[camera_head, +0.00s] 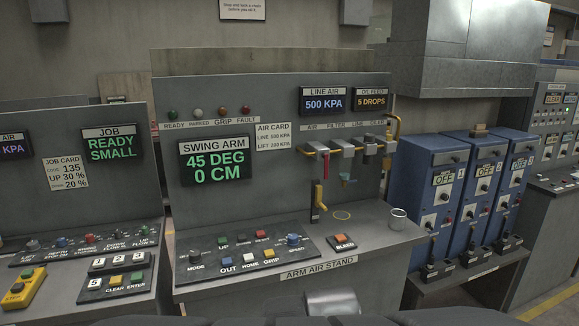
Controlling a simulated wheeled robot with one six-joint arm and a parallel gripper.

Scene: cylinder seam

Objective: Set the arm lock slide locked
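The arm air stand (320,262) is in the middle, with a grey upright panel and a sloping control panel. Its swing arm display (216,160) reads 45 DEG and 0 CM. The control panel (250,252) has a mode knob (195,256), a speed knob (293,239) and several coloured buttons. I cannot make out a label for an arm lock slide, so I cannot tell which part it is or its position. My gripper is not in view.
A small metal cup (397,218) and a bleed button box (341,242) are on the worktop. Air fittings (340,147) jut out above it. Blue cabinets (428,182) stand at the right. Another console (85,235) stands at the left. A grey metal piece (335,303) is at the front.

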